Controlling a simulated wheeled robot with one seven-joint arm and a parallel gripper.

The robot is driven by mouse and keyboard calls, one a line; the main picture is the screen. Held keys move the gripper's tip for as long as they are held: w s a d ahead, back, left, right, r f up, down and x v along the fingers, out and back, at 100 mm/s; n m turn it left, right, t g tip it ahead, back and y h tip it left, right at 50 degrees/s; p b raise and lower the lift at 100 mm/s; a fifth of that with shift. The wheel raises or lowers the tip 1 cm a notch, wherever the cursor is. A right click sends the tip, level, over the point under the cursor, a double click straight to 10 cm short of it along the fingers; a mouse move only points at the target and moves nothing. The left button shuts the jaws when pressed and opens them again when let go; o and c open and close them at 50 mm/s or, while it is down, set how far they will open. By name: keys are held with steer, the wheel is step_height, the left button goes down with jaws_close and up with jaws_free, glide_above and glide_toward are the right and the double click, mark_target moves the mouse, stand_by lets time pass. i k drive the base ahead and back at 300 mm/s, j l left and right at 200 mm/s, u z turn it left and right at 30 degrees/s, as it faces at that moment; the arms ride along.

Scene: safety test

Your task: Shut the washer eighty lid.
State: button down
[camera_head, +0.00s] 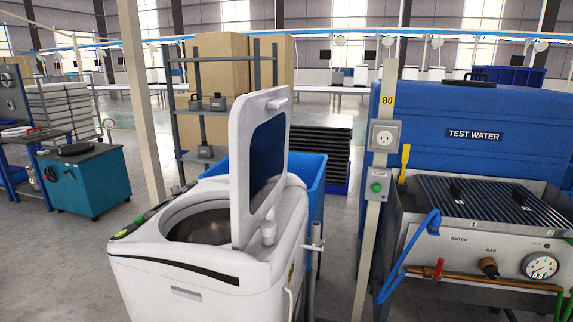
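The white top-loading washer (180,275) stands in the lower middle of the head view. Its lid (240,165) is open and stands nearly upright on the right side of the top. The lid has a white frame and a dark blue window. The round drum opening (205,226) shows to the left of the lid, partly hidden by it. A post with a yellow "80" label (387,100) stands just right of the washer. My gripper is not in view.
A blue "TEST WATER" tank (440,120) and a metal bench with a gauge (540,266) stand on the right. A blue bin (309,180) is behind the washer. A beige pillar (142,100) and teal cart (90,183) are left. Floor at lower left is clear.

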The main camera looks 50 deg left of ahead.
mark_target(259, 122)
steer(key=k+l+u, duration=0.15)
steer(key=l, duration=0.15)
steer(key=k+l+u, duration=0.15)
steer(key=l, duration=0.2)
steer(key=l+u, duration=0.15)
steer(key=l, duration=0.15)
steer(key=j+u, duration=0.15)
steer(key=u, duration=0.3)
steer(key=j+u, duration=0.1)
steer(key=u, duration=0.35)
steer(key=i+u, duration=0.1)
steer(key=u, duration=0.35)
steer(key=i+j+u, duration=0.1)
steer(key=u, duration=0.35)
steer(key=i+u, duration=0.1)
steer(key=u, duration=0.35)
